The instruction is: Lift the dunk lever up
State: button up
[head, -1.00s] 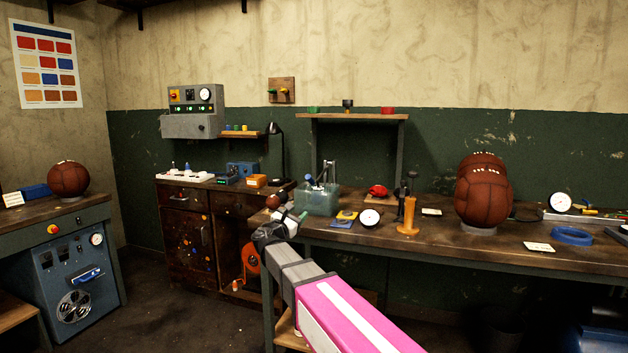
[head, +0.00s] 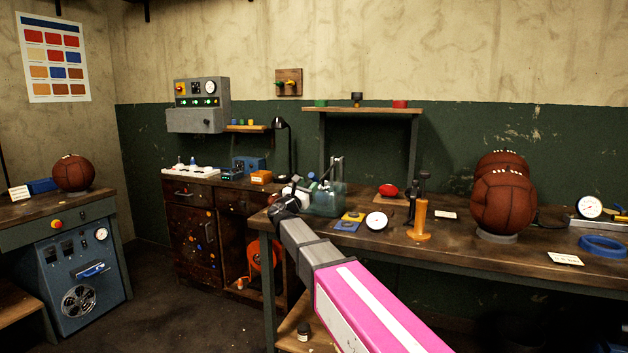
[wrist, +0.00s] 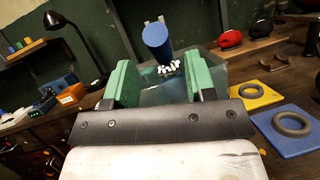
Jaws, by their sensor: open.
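The dunk lever shows as a blue cylindrical handle (wrist: 155,40) in the wrist view, just beyond and between my fingertips, with white bits below it. It stands at the clear greenish tank (head: 328,202) on the right bench; the tank also shows in the wrist view (wrist: 150,93). I cannot tell whether the pads reach the handle.
Right of the tank are yellow and blue pads with rings (wrist: 290,123), a white dial (head: 376,221), an orange stand (head: 420,220) and brown leather balls (head: 503,203). A black lamp (head: 283,150) stands at the back left.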

aim_at(314, 178)
jog(key=x, duration=0.5)
grip_shut()
